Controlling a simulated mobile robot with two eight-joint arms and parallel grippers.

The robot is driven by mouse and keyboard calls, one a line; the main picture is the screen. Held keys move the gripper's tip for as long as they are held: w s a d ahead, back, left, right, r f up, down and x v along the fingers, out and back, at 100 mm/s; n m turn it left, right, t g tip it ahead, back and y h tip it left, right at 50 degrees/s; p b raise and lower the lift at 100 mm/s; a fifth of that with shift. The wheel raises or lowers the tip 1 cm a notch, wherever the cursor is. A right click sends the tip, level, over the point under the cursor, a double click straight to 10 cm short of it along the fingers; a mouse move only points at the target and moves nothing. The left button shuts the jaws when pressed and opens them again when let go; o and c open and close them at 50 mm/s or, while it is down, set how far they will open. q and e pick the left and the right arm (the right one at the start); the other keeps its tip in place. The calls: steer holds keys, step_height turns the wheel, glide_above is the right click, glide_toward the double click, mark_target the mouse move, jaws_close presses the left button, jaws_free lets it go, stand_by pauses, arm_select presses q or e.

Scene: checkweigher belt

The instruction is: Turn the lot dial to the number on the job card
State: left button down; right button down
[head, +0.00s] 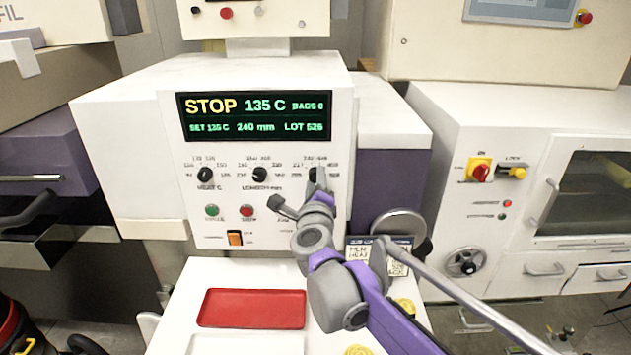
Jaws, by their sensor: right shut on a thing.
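The lot dial (312,175) is the rightmost of three black knobs on the white machine's front panel. My right gripper (318,181) is shut on it, and its fingers and wrist hide part of the dial and its label. The green display (257,116) reads STOP, 135 C, 240 mm and LOT 526. The job card (391,257) is at the right, partly hidden behind my right arm; its text is too small to read surely. My left gripper is not in view.
The heat dial (205,175) and length dial (260,174) sit left of the lot dial. Below are a green button (212,211), a red button (246,211) and an orange switch (235,238). A red tray (251,308) lies on the white table in front.

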steer(key=shift+c, duration=2.2)
jaws_free()
steer(key=shift+s, duration=0.1)
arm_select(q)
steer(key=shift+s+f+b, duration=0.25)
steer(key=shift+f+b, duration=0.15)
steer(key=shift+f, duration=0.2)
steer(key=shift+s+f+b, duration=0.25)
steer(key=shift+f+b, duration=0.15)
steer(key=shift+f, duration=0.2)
arm_select(e)
steer(key=s, duration=1)
steer(key=shift+s, duration=0.35)
